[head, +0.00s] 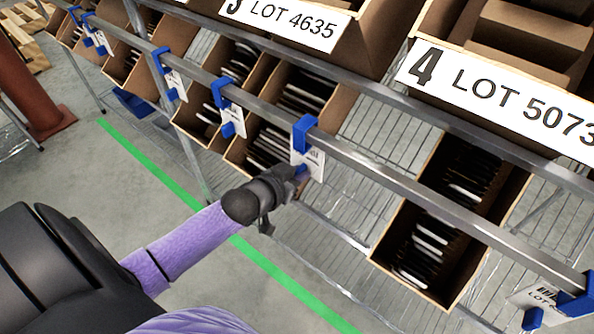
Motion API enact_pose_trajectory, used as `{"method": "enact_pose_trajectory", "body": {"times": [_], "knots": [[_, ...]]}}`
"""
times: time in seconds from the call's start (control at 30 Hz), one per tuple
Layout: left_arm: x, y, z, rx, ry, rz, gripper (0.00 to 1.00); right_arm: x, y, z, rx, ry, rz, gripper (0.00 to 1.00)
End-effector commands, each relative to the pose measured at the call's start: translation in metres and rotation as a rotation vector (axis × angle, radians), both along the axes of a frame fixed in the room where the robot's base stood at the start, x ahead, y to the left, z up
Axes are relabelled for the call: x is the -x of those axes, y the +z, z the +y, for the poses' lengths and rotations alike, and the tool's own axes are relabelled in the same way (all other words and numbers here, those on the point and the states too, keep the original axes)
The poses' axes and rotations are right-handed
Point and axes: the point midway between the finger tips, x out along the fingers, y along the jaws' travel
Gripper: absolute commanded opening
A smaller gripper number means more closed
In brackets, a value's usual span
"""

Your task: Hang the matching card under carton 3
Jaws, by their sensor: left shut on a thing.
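Carton 3 (375,42) is at the top, tilted, with a white label (290,22) reading "3 LOT 4635". A white card (316,163) with a blue hook (303,130) is at the metal rail (350,158), below and slightly right of that label. The hook appears to be over the rail. My left gripper (297,180) is shut on the card's lower part, at its blue tab. The card's print is partly hidden and too small to read. My right gripper is not in view.
Carton 4 (520,40), labelled "4 LOT 5073", is at the upper right. Several other cards hang on the rail at left, and one (540,296) at lower right. Open cartons (385,248) with dark contents sit below. A green floor line (165,178) runs beneath my arm.

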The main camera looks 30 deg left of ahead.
Motion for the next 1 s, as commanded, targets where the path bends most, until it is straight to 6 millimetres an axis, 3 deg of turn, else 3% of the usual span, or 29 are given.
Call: {"method": "enact_pose_trajectory", "body": {"times": [0.23, 0.27, 0.4, 0.47, 0.77, 1.0], "knots": [[0.0, 0.0, 0.0, 0.0, 0.0, 0.0, 0.0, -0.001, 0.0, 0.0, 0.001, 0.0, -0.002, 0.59], [0.0, 0.0, 0.0, 0.0, 0.0, 0.0, 0.21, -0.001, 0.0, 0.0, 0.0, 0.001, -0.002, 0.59], [0.0, 0.0, 0.0, 0.0, 0.0, 0.0, 0.51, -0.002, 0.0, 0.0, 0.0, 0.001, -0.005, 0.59], [0.0, 0.0, 0.0, 0.0, 0.0, 0.0, 0.6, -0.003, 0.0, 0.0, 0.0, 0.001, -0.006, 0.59], [0.006, 0.003, 0.0, 0.0, 0.0, 0.002, 0.6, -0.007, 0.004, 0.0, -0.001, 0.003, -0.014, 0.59], [0.054, 0.027, 0.004, 0.001, 0.0, 0.003, 0.6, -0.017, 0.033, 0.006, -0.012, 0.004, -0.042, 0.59]]}}
